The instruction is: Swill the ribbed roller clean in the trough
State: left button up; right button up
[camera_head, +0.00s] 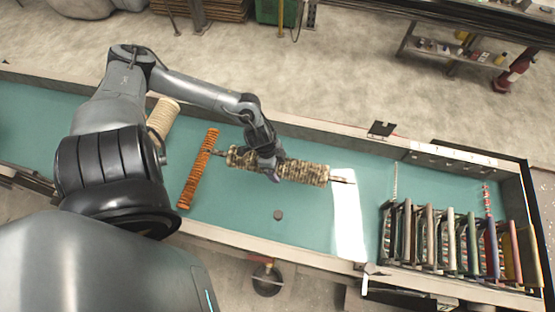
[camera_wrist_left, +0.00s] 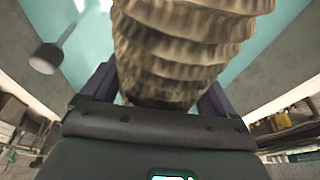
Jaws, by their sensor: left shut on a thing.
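The ribbed roller (camera_head: 303,172) is mottled tan and dark brown, with a thin rod showing at each end. My left gripper (camera_head: 270,174) is shut around it near its middle. In the left wrist view the roller (camera_wrist_left: 175,45) fills the space between the fingers, its ridges streaked with dark brown. The long trough (camera_head: 235,205) has a teal floor and raised pale rims. My right gripper is not in view.
An orange-brown ribbed rod (camera_head: 198,170) and a cream ribbed roll (camera_head: 162,118) lie left of the roller. A small dark disc (camera_head: 278,214) is on the teal floor. A white strip (camera_head: 349,222) crosses the floor.

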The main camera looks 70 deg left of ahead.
pick_arm(q)
jog(key=shift+w+f+b, duration=0.1)
jog(key=shift+f+b, duration=4.4)
jog(key=shift+f, duration=3.7)
jog(key=shift+w+a, duration=0.1)
jog(key=shift+w+a, duration=0.5)
jog(key=shift+a, duration=0.2)
jog(key=shift+s+d+r+p, duration=0.1)
jog(key=shift+s+d+p, duration=0.45)
jog(key=shift+d+p, duration=0.25)
jog(key=shift+s+d+p, duration=0.65)
jog(key=shift+d+p, duration=0.05)
jog(key=shift+d, duration=0.1)
jog(key=shift+w+a, duration=0.6)
jog(key=shift+a, duration=0.2)
jog(key=shift+w+a, duration=0.6)
jog(key=shift+a, duration=0.2)
jog(key=shift+d, duration=0.1)
